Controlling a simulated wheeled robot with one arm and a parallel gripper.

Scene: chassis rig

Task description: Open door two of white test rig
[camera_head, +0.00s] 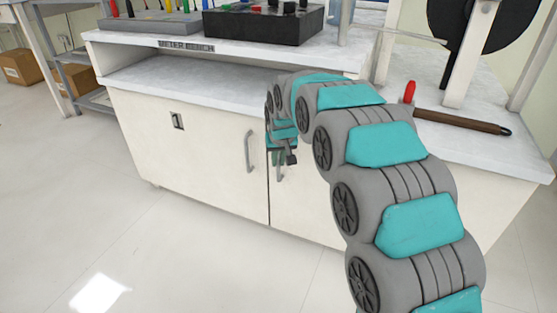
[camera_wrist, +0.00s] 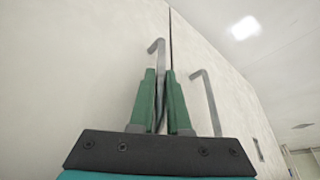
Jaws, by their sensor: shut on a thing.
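The white rig is a cabinet under a worktop, with two pale doors meeting at a thin dark seam. The left door (camera_head: 190,150) has a vertical grey bar handle (camera_head: 250,152) and looks closed. The right door (camera_head: 300,212) is partly behind my arm and also looks closed. My gripper (camera_head: 284,158) is at the right door's handle (camera_head: 279,174), close to the seam. In the wrist view, my gripper's green fingers (camera_wrist: 160,95) are shut around that handle (camera_wrist: 156,47). The other handle (camera_wrist: 207,98) stands apart to the right. No door number is readable.
A black box (camera_head: 262,24) and a rack of coloured tools (camera_head: 150,24) stand on the worktop. A brown-handled tool (camera_head: 462,122) lies at the right. A small dark latch plate (camera_head: 177,121) is on the left door. The floor (camera_head: 130,235) in front is clear.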

